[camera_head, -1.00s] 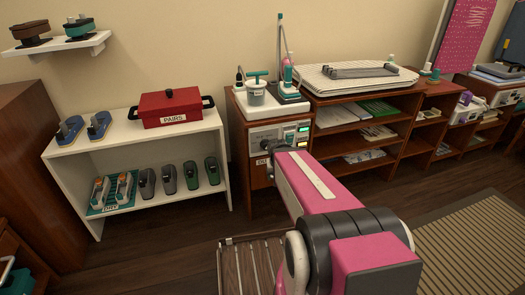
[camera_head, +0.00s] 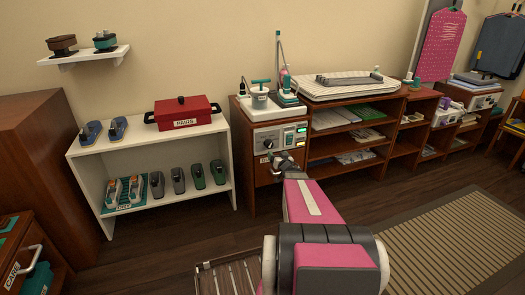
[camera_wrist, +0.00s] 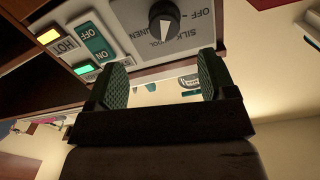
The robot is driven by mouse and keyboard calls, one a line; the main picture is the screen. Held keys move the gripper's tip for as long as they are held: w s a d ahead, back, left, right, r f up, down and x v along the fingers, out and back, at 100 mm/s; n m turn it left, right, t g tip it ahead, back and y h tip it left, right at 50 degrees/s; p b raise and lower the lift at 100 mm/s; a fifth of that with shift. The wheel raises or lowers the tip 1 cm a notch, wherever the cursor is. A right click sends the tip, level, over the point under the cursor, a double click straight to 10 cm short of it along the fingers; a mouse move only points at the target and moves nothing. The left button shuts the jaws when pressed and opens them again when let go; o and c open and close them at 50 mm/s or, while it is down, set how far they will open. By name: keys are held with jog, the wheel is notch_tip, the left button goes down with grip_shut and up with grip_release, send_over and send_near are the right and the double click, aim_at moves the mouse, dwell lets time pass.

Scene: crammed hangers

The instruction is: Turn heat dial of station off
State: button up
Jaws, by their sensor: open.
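The station's grey control panel (camera_head: 281,136) is on the front of a wooden cabinet. Its round black heat dial (camera_head: 267,143) is at the panel's left and shows larger in the wrist view (camera_wrist: 164,17). A pale pointer mark shows on the dial, with OFF, LINEN, SILK and a partly hidden word printed around it. A green light (camera_wrist: 84,70) is lit by ON, and a yellow light (camera_wrist: 48,36) by HOT. My gripper (camera_wrist: 162,74) is open and empty, its fingers apart from the dial. In the head view my gripper (camera_head: 285,161) is just below the panel.
A white base (camera_head: 263,104) with a bottle and other items stands above the panel. A striped ironing pad (camera_head: 325,89) lies to its right. A white shelf (camera_head: 145,137) with a red box (camera_head: 182,112) is at left.

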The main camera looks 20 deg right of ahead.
aim_at(270, 146)
jog(key=w, duration=1)
jog(key=shift+w+a, duration=0.35)
jog(key=shift+c, duration=0.2)
jog(key=c, duration=0.9)
